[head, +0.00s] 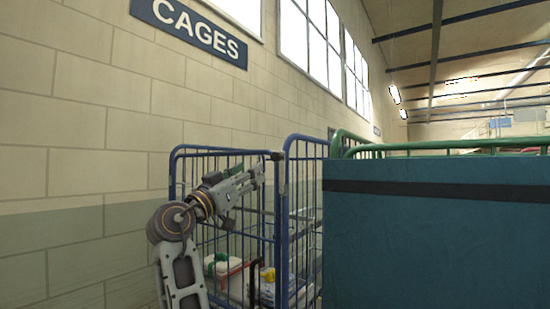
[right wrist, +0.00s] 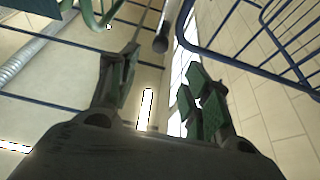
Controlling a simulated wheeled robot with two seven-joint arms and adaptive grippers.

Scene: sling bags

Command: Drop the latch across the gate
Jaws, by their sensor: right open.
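The blue cage (head: 222,152) stands against the wall, with a blue barred gate side (head: 305,200) at its right. A small grey piece, which looks like the latch (head: 277,157), sits at the top of the post between them. My right gripper (head: 262,170) points up beside it. In the right wrist view my gripper (right wrist: 160,65) is open and empty. A dark bar with a rounded end (right wrist: 160,43), perhaps the latch, shows between the fingertips in the picture; I cannot tell whether they touch. My left gripper is not in view.
A large teal panel (head: 440,240) fills the right foreground and hides what is behind it. Green rails (head: 450,146) rise above it and also show in the right wrist view (right wrist: 100,12). White containers (head: 225,268) stand inside the blue cage. The block wall (head: 80,120) is at left.

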